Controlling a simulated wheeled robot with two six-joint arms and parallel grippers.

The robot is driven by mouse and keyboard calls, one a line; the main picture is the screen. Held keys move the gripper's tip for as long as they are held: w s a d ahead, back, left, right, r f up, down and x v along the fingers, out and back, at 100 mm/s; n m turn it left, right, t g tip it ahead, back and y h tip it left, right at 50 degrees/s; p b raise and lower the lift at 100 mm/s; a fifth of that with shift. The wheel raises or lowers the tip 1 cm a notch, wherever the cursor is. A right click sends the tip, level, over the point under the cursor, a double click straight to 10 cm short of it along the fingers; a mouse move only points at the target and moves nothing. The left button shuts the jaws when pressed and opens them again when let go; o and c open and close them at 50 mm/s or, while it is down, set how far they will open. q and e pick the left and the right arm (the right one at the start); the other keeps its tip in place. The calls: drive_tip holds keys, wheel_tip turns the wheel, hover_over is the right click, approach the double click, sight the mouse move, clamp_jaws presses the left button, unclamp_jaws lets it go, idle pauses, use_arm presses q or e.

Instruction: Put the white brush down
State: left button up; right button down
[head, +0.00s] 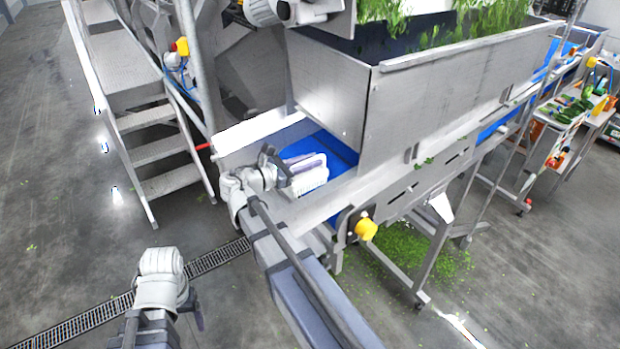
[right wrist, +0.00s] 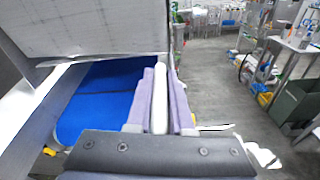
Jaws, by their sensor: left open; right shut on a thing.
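The white brush (head: 313,181) is in my right gripper (head: 300,165), at the open end of the blue conveyor belt (head: 336,150). In the right wrist view the white brush (right wrist: 160,97) stands as a pale strip between two lavender fingers, and my right gripper (right wrist: 162,100) is shut on it. I cannot tell whether the brush touches the belt or the metal edge. My left gripper (head: 197,312) is low at the left over the floor, away from the machine. It is open, and its fingers show only in part.
A steel hopper (head: 415,100) with leafy greens stands over the belt. A yellow knob (head: 366,229) sticks out from the machine's side. Metal steps (head: 160,150) stand at the left. Cut greens (head: 400,250) litter the floor under the frame. A side table (head: 575,110) holds vegetables.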

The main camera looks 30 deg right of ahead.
sight(311, 173)
drive_tip(key=shift+f+b, duration=1.8)
drive_tip(key=shift+b, duration=0.05)
drive_tip(key=shift+f, duration=0.1)
drive_tip(key=shift+f, duration=0.15)
drive_tip(key=c, duration=0.8)
unclamp_jaws()
drive_tip(key=shift+r, duration=0.3)
drive_tip(key=shift+a, duration=0.4)
drive_tip(key=s+a+r+p, duration=0.1)
drive_tip(key=a, duration=1)
drive_tip(key=shift+r, duration=0.15)
